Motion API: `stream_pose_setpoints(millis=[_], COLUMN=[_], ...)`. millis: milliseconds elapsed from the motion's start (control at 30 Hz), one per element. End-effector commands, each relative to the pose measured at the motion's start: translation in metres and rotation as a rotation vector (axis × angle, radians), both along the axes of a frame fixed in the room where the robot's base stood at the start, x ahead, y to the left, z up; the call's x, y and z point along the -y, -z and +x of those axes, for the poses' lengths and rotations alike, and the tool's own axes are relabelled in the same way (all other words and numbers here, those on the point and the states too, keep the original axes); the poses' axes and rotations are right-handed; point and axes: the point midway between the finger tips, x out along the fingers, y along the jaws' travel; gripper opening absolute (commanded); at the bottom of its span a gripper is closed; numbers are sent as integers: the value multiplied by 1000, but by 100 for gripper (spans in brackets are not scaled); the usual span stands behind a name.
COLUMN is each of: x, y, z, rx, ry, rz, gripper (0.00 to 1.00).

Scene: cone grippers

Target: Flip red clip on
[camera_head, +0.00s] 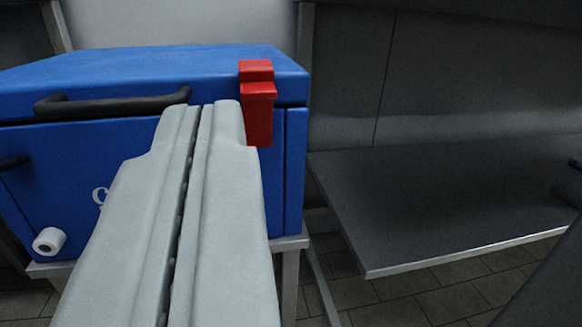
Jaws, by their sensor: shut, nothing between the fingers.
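The red clip (257,88) is on the front of a blue cooler box (60,160), near its right corner. It spans the seam between the lid (200,65) and the body. My gripper (204,108) is shut and empty, its two grey fingers pressed side by side. Its tips overlap the left edge of the clip in the picture. I cannot tell whether they touch it. The clip's lower left part is hidden behind my right finger.
A black handle (110,104) runs along the lid's front, left of my fingertips. A white spout (49,240) sticks out low on the box. A grey metal shelf (440,195) with a light edge stands to the right. Tiled floor shows below.

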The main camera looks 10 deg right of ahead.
Motion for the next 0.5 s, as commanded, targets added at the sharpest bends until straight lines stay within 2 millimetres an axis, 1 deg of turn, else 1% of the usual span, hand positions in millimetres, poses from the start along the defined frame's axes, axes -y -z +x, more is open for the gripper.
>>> stream_pose_setpoints(millis=[33, 100, 200, 333, 500], x=[6, 12, 18, 22, 22], y=[15, 30, 47, 58, 59], z=[-1, -2, -4, -6, 0], rx=[0, 9, 19, 28, 32], ry=[-4, -13, -21, -29, -33], rz=[11, 25, 41, 53, 56], gripper=[0, 0, 0, 0, 0])
